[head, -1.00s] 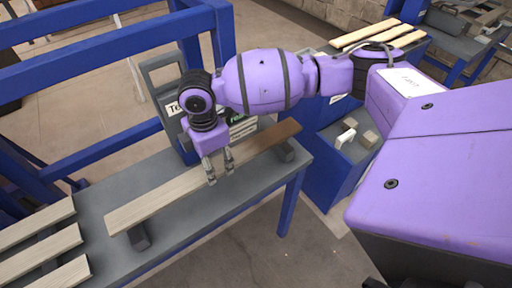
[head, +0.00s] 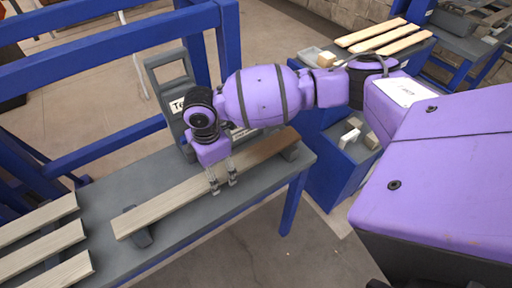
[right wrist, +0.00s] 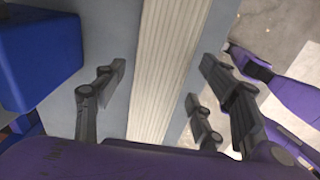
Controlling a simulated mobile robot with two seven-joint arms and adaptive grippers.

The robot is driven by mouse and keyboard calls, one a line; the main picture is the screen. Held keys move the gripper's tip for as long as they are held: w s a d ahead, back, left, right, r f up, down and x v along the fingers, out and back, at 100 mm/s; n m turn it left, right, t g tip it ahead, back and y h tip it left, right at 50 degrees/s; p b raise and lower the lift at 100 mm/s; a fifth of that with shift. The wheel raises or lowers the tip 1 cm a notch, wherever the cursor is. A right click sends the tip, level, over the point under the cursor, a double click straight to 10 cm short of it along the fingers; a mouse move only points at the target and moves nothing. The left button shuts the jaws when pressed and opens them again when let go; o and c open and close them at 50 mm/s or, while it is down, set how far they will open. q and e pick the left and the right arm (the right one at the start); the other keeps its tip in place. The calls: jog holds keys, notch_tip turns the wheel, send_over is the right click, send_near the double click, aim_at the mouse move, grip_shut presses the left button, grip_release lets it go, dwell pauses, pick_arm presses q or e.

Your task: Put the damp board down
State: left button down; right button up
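The long board (head: 165,207) is pale at its near left end and darker brown at its far right end. It lies across two dark supports, the near one (head: 138,236) and the far one (head: 291,152), on the grey table. My right gripper (head: 223,187) points down over the middle of the board. In the right wrist view, the board (right wrist: 168,70) runs between the spread fingers of my right gripper (right wrist: 160,85), with gaps showing at its sides. My left gripper is not in view.
Several pale boards (head: 45,240) lie at the table's left end. A grey stand with a partly hidden label (head: 170,75) rises behind the board. Blue gantry beams (head: 100,45) cross behind the table. More pale boards (head: 385,36) lie on a blue unit at the back right.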

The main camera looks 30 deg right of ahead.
jog(key=shift+r, duration=0.1)
notch_tip(320, 180, up, 12)
jog(key=shift+r+p, duration=0.15)
jog(key=shift+p, duration=0.25)
dwell(0.4)
